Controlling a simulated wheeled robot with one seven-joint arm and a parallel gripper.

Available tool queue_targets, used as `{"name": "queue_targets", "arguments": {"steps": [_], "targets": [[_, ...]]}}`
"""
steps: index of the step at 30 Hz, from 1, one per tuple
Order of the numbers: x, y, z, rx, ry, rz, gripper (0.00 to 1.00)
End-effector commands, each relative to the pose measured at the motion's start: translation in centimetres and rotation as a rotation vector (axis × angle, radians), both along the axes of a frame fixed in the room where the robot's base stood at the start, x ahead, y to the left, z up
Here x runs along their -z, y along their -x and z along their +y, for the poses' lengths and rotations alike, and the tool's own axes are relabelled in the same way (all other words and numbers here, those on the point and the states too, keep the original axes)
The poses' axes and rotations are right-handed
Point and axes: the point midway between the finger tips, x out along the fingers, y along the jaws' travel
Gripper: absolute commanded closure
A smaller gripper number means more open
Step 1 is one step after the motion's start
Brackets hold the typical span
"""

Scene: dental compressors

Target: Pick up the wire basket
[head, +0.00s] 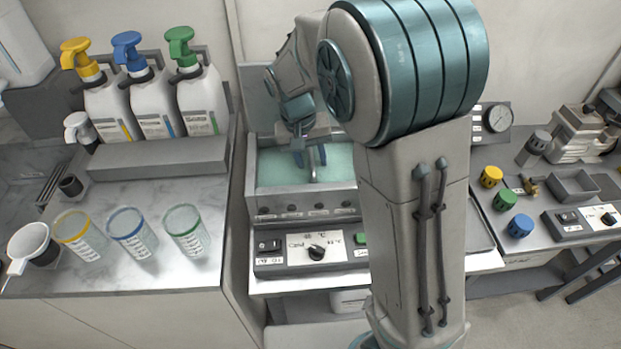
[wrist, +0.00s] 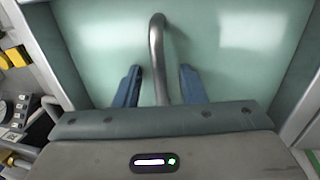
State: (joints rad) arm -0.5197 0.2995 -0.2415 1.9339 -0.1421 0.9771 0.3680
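A curved grey metal handle (wrist: 157,45) rises from the pale green bath (wrist: 230,50) in the wrist view. It also shows in the head view (head: 313,174). I take it to be the wire basket's handle; the basket's body cannot be made out. My gripper (wrist: 160,72) has its two blue fingers on either side of the handle, with a gap on both sides. It is open and not holding it. In the head view my gripper (head: 311,156) is low over the bath, partly hidden by my arm.
The bath sits in a grey tank (head: 290,202) with raised walls and a control panel (head: 315,248) in front. Left are pump bottles (head: 155,105) and several clear cups (head: 130,232). Right are coloured knobs (head: 505,199) and a gauge (head: 497,117). My arm hides the tank's right side.

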Motion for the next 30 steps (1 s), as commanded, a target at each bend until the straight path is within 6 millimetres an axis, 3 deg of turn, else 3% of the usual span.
{"name": "queue_targets", "arguments": {"steps": [4,12,13,17,30], "targets": [[1.7,0.0,-0.3,-0.001,0.001,0.001,0.63],[2.1,0.0,-0.4,0.0,0.0,-0.001,0.63],[2.1,0.0,-0.4,-0.001,0.0,-0.001,0.66],[2.1,0.0,-0.4,-0.001,0.0,-0.001,1.0],[1.6,-0.1,-0.4,-0.001,-0.001,-0.003,1.0]]}}
